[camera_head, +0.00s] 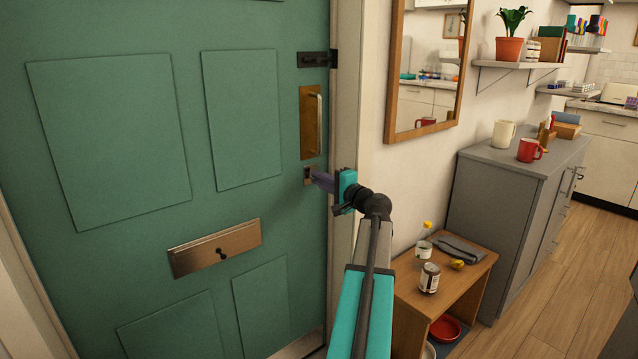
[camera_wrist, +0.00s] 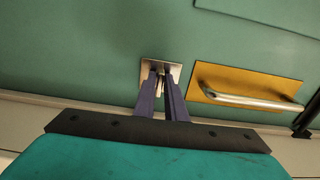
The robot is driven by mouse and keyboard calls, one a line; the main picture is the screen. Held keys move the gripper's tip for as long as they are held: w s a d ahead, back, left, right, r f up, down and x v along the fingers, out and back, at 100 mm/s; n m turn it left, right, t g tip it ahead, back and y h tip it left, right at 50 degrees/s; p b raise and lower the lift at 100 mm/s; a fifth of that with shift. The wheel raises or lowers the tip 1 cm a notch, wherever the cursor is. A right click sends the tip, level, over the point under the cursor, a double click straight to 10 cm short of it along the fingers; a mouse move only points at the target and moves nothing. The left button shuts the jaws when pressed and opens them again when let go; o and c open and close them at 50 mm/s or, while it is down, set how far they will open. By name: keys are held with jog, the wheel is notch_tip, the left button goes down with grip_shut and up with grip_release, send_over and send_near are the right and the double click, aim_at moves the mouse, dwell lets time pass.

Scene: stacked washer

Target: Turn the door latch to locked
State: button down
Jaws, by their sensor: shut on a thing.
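The green door (camera_head: 110,215) fills the left of the head view and looks shut. The latch (camera_head: 308,174) is a small metal plate with a turn piece, low on the door's right edge, below the brass pull handle (camera_head: 311,122). My gripper (camera_head: 314,179) reaches it from the right. In the wrist view, the purple fingers of my gripper (camera_wrist: 163,88) are closed around the latch's turn piece in front of its square plate (camera_wrist: 176,72). The fingers hide most of the turn piece, so I cannot tell its angle.
A dark bolt (camera_head: 314,59) sits above the handle. The door frame (camera_head: 345,90) and mirror (camera_head: 424,70) are right of the latch.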

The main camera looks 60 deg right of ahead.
jog(key=c, duration=1.9)
grip_release()
jog(key=shift+o, duration=0.2)
jog(key=shift+s+a, duration=0.1)
jog(key=shift+s, duration=0.05)
jog(key=p+v, duration=0.1)
jog(key=v, duration=1.2)
jog(key=shift+s, duration=0.2)
jog(key=shift+a, duration=0.15)
